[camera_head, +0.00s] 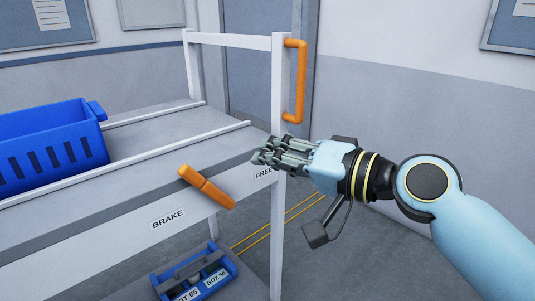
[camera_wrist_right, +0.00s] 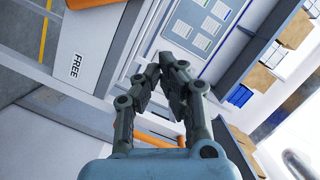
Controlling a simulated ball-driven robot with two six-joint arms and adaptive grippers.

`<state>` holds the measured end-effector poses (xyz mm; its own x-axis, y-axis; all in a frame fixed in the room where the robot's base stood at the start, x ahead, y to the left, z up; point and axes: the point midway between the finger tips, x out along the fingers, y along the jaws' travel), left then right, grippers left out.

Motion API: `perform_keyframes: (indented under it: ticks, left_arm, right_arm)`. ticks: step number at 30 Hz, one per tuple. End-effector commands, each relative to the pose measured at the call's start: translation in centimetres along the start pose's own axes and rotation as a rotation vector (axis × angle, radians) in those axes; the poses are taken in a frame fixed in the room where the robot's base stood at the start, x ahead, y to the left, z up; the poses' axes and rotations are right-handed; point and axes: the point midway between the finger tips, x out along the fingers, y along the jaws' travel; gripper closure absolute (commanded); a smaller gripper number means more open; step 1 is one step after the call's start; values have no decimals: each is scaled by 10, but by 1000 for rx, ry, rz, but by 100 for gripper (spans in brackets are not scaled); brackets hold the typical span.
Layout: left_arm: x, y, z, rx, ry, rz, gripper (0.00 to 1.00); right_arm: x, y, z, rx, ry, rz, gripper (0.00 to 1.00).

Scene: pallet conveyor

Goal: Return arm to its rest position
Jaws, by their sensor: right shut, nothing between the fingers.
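My right gripper (camera_head: 258,158) is in the middle of the head view, with its arm coming in from the right. Its fingers are together and empty, and they overlap the cart's right post in the picture. The right wrist view shows the same fingers (camera_wrist_right: 162,66) drawn close, with nothing between them. The orange brake lever (camera_head: 207,187) sits on the cart's front rail, tilted down to the right, between the words BRAKE and FREE. It is left of and below my fingertips, apart from them. My left gripper is not in view.
The pale cart (camera_head: 165,182) has an upright orange handle (camera_head: 295,82) on its right post. A blue crate (camera_head: 52,150) stands on its deck. A blue tote (camera_head: 195,275) sits low beneath. Shelves with boxes (camera_wrist_right: 268,80) show in the wrist view. Floor right of the cart is clear.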

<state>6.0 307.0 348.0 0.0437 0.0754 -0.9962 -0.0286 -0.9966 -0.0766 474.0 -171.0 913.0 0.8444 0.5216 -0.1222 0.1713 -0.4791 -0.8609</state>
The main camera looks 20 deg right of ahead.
Motion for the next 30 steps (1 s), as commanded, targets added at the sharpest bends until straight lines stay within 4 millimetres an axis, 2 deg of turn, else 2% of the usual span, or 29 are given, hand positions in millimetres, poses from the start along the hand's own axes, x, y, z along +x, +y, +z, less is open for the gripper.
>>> perform_keyframes:
  ticks: [8,11,14,17,18,20,21,24,26,27,29,30]
  left_arm:
    - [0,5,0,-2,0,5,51]
    - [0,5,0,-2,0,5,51]
    - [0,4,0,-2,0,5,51]
    - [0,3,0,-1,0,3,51]
    - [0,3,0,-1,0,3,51]
    - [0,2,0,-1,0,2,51]
    - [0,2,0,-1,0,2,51]
    - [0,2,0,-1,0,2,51]
    - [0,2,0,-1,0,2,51]
    - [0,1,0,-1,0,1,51]
    - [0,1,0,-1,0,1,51]
    - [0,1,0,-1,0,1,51]
  right_arm:
    - [-1,2,4,8,-3,5,100]
    - [0,27,16,39,-19,49,100]
    - [0,81,37,68,-43,157,100]
    - [-10,154,70,75,-74,311,100]
    - [-17,185,85,71,-91,376,100]
    - [-31,228,109,58,-120,469,100]
    - [-42,254,126,47,-143,530,100]
    - [-79,316,172,10,-214,676,100]
    - [-105,349,200,-20,-266,758,100]
    - [-124,369,220,-40,-305,810,100]
    - [-156,395,250,-76,-370,882,100]
    - [-178,411,270,-101,-416,927,100]
